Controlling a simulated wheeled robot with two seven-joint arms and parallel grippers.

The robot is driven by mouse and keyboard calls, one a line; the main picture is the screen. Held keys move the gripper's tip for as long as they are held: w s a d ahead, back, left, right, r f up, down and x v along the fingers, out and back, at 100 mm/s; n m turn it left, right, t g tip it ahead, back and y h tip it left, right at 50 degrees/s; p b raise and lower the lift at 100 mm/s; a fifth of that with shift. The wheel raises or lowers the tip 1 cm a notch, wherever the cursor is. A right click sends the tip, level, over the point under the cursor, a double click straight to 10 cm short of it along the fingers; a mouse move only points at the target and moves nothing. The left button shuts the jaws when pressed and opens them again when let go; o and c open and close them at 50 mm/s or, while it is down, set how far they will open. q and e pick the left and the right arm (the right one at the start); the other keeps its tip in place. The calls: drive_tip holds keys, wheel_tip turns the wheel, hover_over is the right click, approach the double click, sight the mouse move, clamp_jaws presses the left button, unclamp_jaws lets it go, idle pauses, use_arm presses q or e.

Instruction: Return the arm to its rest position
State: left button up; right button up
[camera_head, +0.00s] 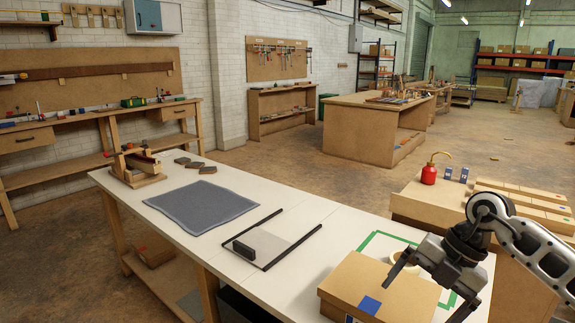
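My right arm (535,245) comes in from the right edge over the near right end of the white worktable (300,283). My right gripper (424,292) points down toward the table with its two fingers spread apart and nothing seen between them. It overlaps the right part of a cardboard box (350,278) with a blue label; I cannot tell whether it touches the box. My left arm and gripper are out of view.
Green tape (375,237) marks an area behind the box, with a tape roll (402,257) there. A black-railed frame (272,243), grey mat (201,206) and wooden clamp fixture (137,168) lie farther left. A red oil can (429,174) and wood strips (530,204) are on the right bench.

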drive_tip(key=s+a+m+t+y+b, duration=0.1)
drive_tip(key=s+a+t+y, duration=0.15)
drive_tip(key=a+y, duration=0.6)
drive_tip(key=s+a+m+t+y, duration=0.15)
drive_tip(key=s+a+y, duration=0.3)
drive_tip(key=a, duration=0.75)
drive_tip(key=d+f+m+t+h+b, duration=0.1)
drive_tip(key=d+f+m+t+h, duration=0.25)
drive_tip(key=m+t, duration=0.4)
drive_tip(key=d+f+m+t+h, duration=0.3)
drive_tip(key=m+t+h, duration=0.25)
drive_tip(key=m, duration=0.35)
drive_tip(key=s+d+f+m+g+h+b, duration=0.1)
drive_tip(key=s+d+f+m+g+h, duration=0.2)
drive_tip(key=s+f, duration=0.8)
wheel_tip(320, 180, down, 4)
drive_tip(key=m+g+h, duration=0.2)
drive_tip(key=m+g, duration=0.1)
drive_tip(key=m, duration=0.1)
drive_tip(key=shift+s+r+g+h, duration=0.2)
drive_tip(key=shift+r+g+h, duration=0.05)
drive_tip(key=shift+g+h, duration=0.05)
